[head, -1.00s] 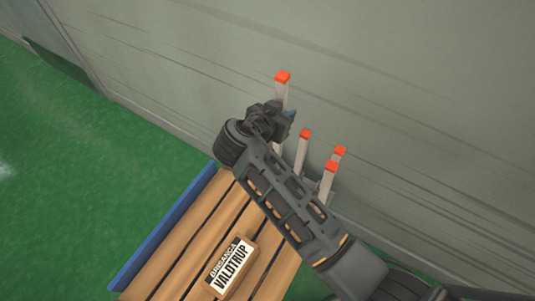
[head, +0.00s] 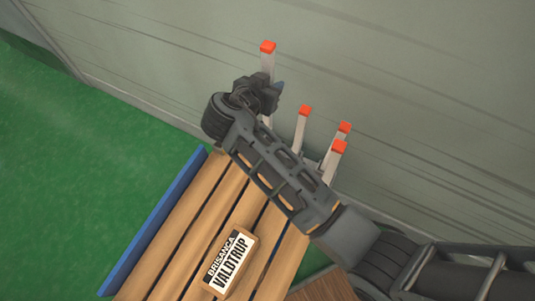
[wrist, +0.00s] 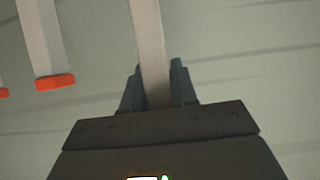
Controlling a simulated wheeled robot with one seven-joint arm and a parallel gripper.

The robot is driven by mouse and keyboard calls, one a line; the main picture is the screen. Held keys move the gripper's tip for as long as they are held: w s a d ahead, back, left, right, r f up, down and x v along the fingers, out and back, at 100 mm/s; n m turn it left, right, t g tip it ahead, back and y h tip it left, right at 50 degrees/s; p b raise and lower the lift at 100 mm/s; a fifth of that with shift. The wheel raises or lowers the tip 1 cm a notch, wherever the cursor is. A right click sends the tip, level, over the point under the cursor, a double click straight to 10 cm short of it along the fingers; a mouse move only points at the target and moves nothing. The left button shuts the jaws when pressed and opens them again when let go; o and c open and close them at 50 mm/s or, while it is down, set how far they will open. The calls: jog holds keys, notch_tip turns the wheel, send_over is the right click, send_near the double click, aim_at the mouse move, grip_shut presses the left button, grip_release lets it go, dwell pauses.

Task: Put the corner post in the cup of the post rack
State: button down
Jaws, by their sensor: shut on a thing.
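The held corner post (head: 267,62) is pale and slim with an orange-red tip, and it stands roughly upright in the head view. My gripper (head: 268,88) is shut around its upper part, below the tip. In the wrist view my gripper's two dark fingers (wrist: 158,88) flank the pale held post (wrist: 150,45). The post's lower end is mostly hidden behind my arm. Several similar posts (head: 301,130) stand to the right by the wall. The post rack and its cups are largely hidden by my arm, so I cannot tell where the free cup is.
A slatted wooden surface (head: 187,225) with a blue edge board (head: 155,222) lies below my arm. A block labelled "BRISANCA VALDTRUP" (head: 230,262) rests on it. A grey wall (head: 420,110) stands close behind the posts. Green floor (head: 80,160) is open at left.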

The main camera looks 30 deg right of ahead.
jog(key=b, duration=0.4)
send_over(266, 123)
jog(key=w+d, duration=0.2)
notch_tip(266, 123, down, 4)
jog(key=f, duration=0.1)
notch_tip(266, 123, down, 9)
jog(key=shift+s+f, duration=0.15)
jog(key=shift+d+f, duration=0.1)
jog(key=shift+f, duration=0.1)
jog(key=c, duration=0.9)
grip_release()
jog(key=shift+r, duration=0.1)
jog(key=shift+r, duration=0.2)
jog(key=v, duration=1.2)
jog(key=shift+f, duration=0.2)
